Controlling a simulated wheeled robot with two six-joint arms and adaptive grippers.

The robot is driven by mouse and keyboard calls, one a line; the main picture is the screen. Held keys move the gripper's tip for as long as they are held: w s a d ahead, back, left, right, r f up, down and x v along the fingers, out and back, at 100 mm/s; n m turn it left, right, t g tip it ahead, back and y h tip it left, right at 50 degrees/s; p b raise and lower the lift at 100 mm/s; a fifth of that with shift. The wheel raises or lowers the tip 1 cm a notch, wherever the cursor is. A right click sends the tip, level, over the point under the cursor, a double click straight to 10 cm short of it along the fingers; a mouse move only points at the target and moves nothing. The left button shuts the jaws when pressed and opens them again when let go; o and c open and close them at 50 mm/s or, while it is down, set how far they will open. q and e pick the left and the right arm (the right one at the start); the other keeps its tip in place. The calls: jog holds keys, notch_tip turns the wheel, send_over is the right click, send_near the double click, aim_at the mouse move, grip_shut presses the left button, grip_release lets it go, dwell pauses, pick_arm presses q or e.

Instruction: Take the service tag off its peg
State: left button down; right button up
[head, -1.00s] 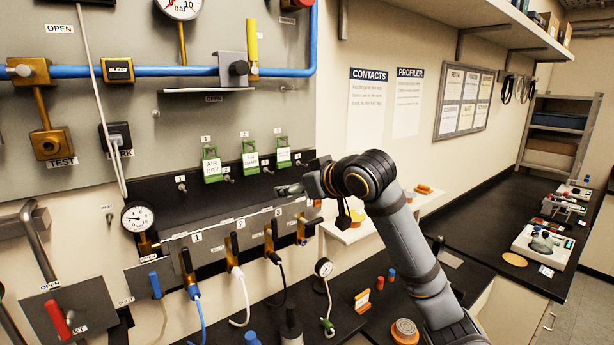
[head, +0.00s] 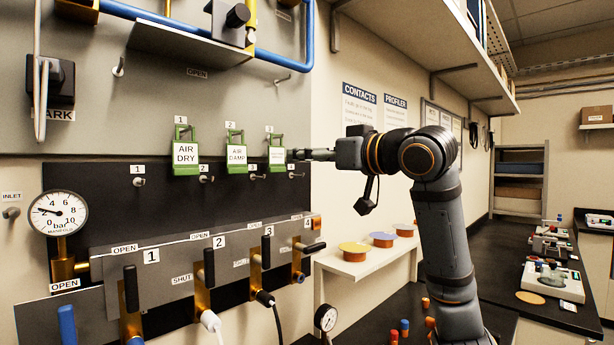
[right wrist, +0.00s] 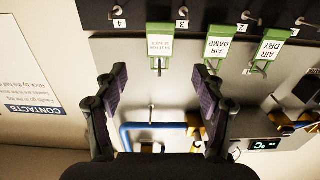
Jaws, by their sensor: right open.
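The service tag (head: 277,154) is a green-framed tag with a white label. My right gripper (head: 300,155) is just to the right of the tag in the head view. Its jaws (right wrist: 160,85) are open and empty in the right wrist view. My left gripper is not in view.
The AIR DAMP tag (head: 236,155) and AIR DRY tag (head: 185,155) hang to the left. Small pegs stick out below the tags. A grey manifold (head: 190,262) with several valve handles lies beneath. A white shelf (head: 365,262) with coloured discs is at right.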

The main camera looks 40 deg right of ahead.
aim_at(277, 151)
jog(key=w+p, duration=0.1)
jog(key=w, duration=0.2)
jog(key=w+p, duration=0.2)
jog(key=w, duration=0.1)
jog(key=w+a+p, duration=0.1)
jog(key=w, duration=0.2)
jog(key=shift+w+r+p, duration=0.2)
jog(key=shift+w+p, duration=0.05)
jog(key=shift+p, duration=0.15)
jog(key=shift+w+d+f, duration=0.1)
jog(key=shift+w, duration=0.15)
grip_shut()
jog(key=shift+r+p, duration=0.6)
